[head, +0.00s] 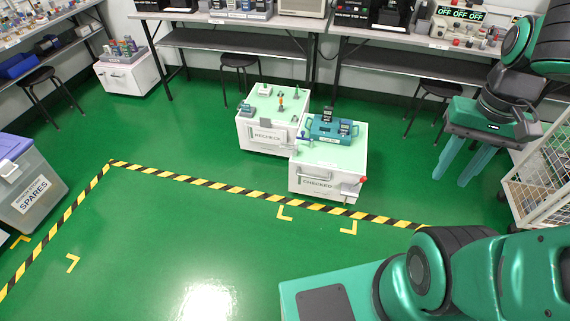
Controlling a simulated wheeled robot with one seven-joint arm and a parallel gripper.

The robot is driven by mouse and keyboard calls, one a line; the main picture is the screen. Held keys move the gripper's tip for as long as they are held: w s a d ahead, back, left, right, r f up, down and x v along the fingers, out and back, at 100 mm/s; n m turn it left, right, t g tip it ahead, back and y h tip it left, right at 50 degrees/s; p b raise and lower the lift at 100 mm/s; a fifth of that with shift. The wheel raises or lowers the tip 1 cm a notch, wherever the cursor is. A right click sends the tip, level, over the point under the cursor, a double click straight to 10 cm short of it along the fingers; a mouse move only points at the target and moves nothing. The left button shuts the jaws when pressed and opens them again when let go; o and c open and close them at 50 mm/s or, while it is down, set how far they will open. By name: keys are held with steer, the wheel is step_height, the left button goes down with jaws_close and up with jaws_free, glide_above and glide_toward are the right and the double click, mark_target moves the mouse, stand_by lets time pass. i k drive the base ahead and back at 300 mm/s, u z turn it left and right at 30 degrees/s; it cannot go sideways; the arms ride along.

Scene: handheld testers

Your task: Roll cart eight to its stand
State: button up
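I can read no number eight on anything in view, so I cannot tell which thing is cart eight. Two white cabinets with pale green tops stand side by side near the middle: one labelled RECHECK (250,148) and, in front to its right, one labelled CHECKED (341,183). The CHECKED cabinet carries a blue tester case and has a red-tipped lever at its front right. Yellow corner marks (285,216) lie on the floor in front of it. My gripper (450,182) hangs at the right, its teal fingers apart, with nothing seen between them.
A yellow-black floor stripe (230,188) runs in front of the cabinets. A grey SPARES bin (30,195) stands left, a white wire cage (540,185) right. Benches (240,22) and black stools line the back. Another white cabinet (128,76) stands back left.

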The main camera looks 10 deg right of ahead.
mark_target(328, 170)
steer(key=i, duration=1.1)
steer(key=z, duration=0.25)
